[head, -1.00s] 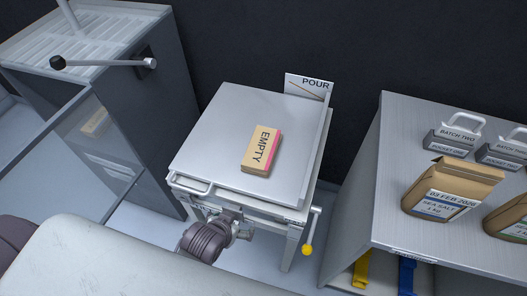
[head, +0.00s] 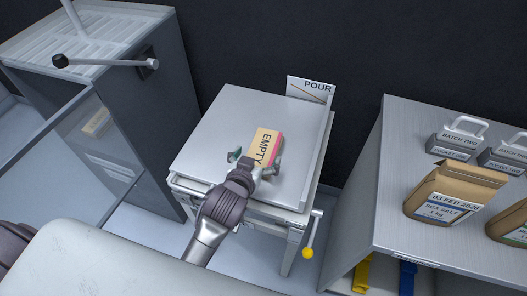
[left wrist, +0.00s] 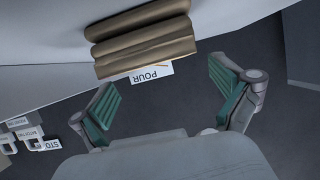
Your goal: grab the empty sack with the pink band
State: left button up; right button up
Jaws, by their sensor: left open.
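The empty sack (head: 265,139) lies flat on the pale tilting table, a tan folded packet marked EMPTY with a pink band along its right edge. In the left wrist view the sack (left wrist: 142,36) shows as stacked tan folds at the top; the pink band does not show there. My left gripper (head: 256,158) is open at the sack's near end, its fingers to either side. The hand hides part of the near end. In the left wrist view nothing sits between the open fingers (left wrist: 161,75). My right gripper is not in view.
A POUR sign (head: 311,89) stands at the table's (head: 215,135) back right. A yellow-knobbed lever (head: 308,252) hangs at its front right. A grey cabinet (head: 150,120) stands left.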

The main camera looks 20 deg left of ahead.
aim_at(263, 149)
pick_arm(q)
jog(key=x, duration=0.5)
jog(key=shift+d, duration=0.1)
jog(key=c, duration=1)
